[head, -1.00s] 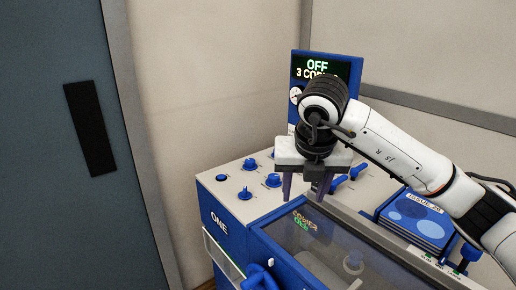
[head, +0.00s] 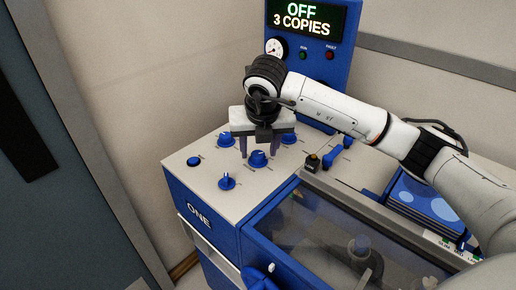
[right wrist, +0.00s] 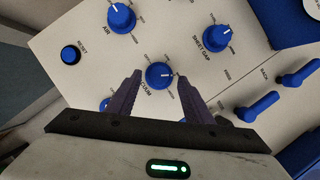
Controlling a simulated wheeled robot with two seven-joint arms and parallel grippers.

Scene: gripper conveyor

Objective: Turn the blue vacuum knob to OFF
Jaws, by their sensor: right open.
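The blue vacuum knob (head: 258,159) stands on the light top panel of the machine. It also shows in the right wrist view (right wrist: 158,75), with a white pointer mark toward the right and a partly hidden label beside it. My right gripper (head: 260,152) is open and points down over this knob. In the right wrist view its two dark fingers (right wrist: 158,78) appear on either side of the knob, with gaps showing. I cannot tell how far down the fingertips reach. My left gripper is not in view.
Close by are the air knob (right wrist: 121,17), the sheet gap knob (right wrist: 212,38), a reset button (right wrist: 71,55) and another blue knob (head: 227,181). Blue levers (head: 333,155) stand to the right. A display (head: 304,22) behind reads OFF, 3 COPIES.

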